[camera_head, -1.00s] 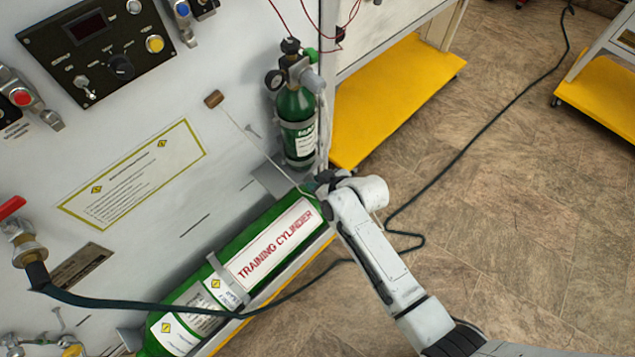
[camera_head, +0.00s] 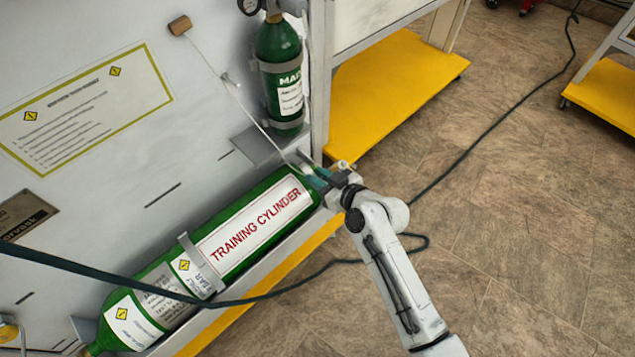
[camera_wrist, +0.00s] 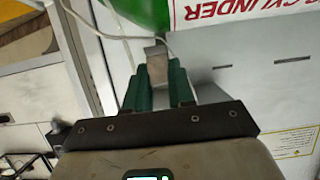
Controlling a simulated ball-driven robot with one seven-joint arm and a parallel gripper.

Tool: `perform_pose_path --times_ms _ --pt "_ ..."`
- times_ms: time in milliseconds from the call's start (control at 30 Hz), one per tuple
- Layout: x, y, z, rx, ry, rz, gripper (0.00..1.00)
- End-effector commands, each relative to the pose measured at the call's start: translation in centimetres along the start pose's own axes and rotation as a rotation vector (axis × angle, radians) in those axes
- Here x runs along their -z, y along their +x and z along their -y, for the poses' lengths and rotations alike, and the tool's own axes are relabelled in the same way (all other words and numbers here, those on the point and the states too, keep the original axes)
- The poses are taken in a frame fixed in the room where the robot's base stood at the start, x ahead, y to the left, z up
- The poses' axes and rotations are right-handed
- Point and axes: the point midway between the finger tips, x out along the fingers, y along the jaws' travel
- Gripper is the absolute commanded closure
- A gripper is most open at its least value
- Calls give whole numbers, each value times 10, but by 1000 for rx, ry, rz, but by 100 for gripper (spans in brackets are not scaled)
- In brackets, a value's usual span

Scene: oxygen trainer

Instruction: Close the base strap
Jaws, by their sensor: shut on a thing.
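The large green training cylinder (camera_head: 232,232) lies along the foot of the panel; its label also shows in the wrist view (camera_wrist: 232,12). A grey strap (camera_head: 200,262) crosses its left part. My gripper (camera_head: 314,178) is at the cylinder's right end. In the wrist view, its green fingers (camera_wrist: 157,80) are shut on a small grey metal tab (camera_wrist: 155,50) beside the cylinder. The tab may be the end of the base strap; I cannot tell where it joins. A thin pale cord (camera_head: 240,105) runs from a brown toggle (camera_head: 180,25) on the panel down towards my gripper.
A small green cylinder (camera_head: 280,70) stands upright above, held by grey bands. A dark hose (camera_head: 120,285) crosses in front of the large cylinder and runs along the floor. A yellow platform (camera_head: 385,85) is behind my gripper. The tiled floor (camera_head: 520,220) at right is mostly clear.

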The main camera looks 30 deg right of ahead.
Motion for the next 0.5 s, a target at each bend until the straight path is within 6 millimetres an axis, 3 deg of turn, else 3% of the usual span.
perform_pose_path --times_ms 33,500 --pt "-19 2 0 0 -1 11 100" --pt "-78 4 0 2 0 22 100"
